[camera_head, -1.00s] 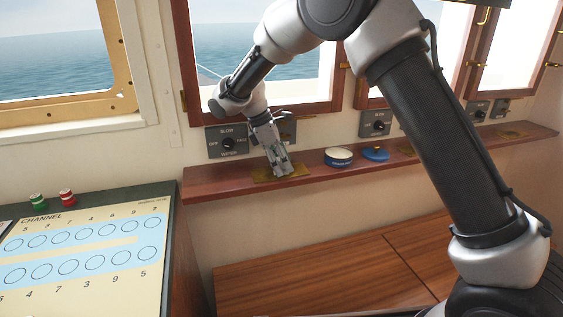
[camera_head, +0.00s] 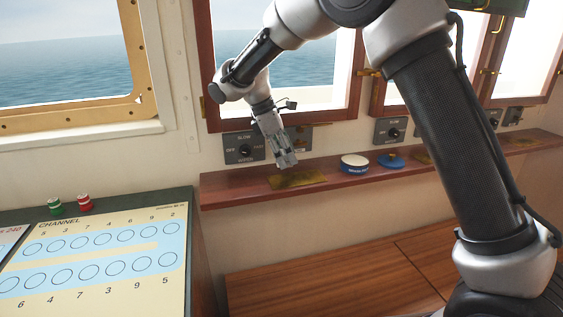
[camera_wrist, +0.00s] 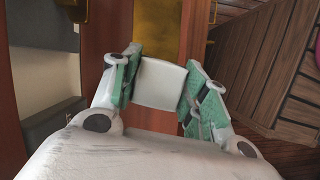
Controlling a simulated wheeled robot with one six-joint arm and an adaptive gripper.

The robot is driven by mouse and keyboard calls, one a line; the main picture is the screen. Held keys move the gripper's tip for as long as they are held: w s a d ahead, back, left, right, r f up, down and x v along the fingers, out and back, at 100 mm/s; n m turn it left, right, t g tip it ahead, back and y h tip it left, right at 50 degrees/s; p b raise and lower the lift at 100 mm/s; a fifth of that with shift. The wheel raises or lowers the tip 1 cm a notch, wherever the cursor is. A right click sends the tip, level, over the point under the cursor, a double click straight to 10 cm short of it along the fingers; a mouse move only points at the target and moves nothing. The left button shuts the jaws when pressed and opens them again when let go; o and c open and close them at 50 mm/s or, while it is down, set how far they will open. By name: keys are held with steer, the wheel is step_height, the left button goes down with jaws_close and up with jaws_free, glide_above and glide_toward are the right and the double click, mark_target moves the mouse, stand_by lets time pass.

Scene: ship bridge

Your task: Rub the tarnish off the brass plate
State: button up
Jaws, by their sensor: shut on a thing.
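The brass plate (camera_head: 297,178) lies flat on the wooden shelf below the window. It is dull yellow with darker patches. It also shows at the top of the wrist view (camera_wrist: 157,28), beyond my fingertips. My gripper (camera_head: 287,160) is above the plate's back part, pointing down. In the wrist view my gripper (camera_wrist: 160,82) is shut on a pale, whitish block-like pad (camera_wrist: 159,84), held between the green-lined fingers. The pad looks apart from the plate, but the exact gap is hard to tell.
On the shelf (camera_head: 235,190), right of the plate, stand a white-topped blue tin (camera_head: 354,164) and a blue round lid-like piece (camera_head: 391,161). More brass-coloured plates lie farther right. Dark switch panels (camera_head: 244,148) line the wall behind. A channel chart console (camera_head: 100,250) is at left.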

steer(key=shift+r, duration=1.35)
